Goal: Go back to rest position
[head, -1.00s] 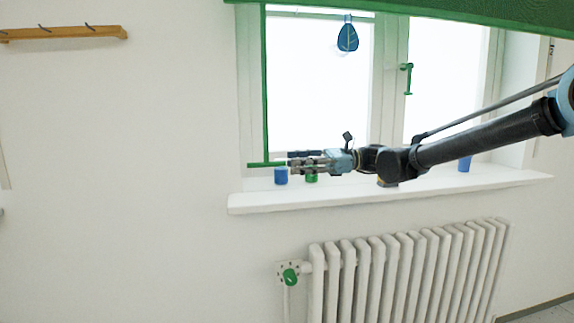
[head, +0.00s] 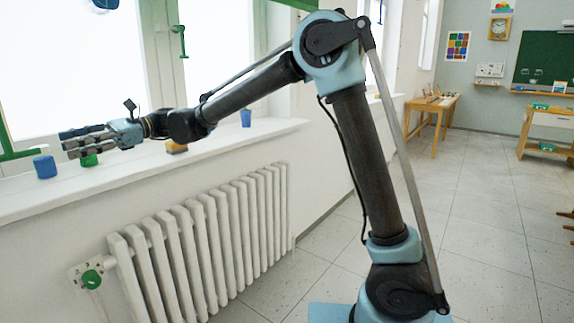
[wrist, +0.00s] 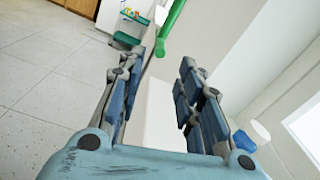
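My gripper (head: 86,142) is stretched out level in front of the window, above the white sill, at the left of the head view. In the wrist view my gripper (wrist: 158,75) shows its fingers spread apart with nothing between them. My arm bends at a high elbow and comes down to its base at the lower right of the head view.
On the sill (head: 225,142) stand a blue cup (head: 45,167), a green cup (head: 88,160), a yellow-brown block (head: 176,147) and another blue cup (head: 246,118). A white radiator (head: 205,235) is below. A wooden table (head: 432,112) stands farther back; the tiled floor (head: 480,210) is open at right.

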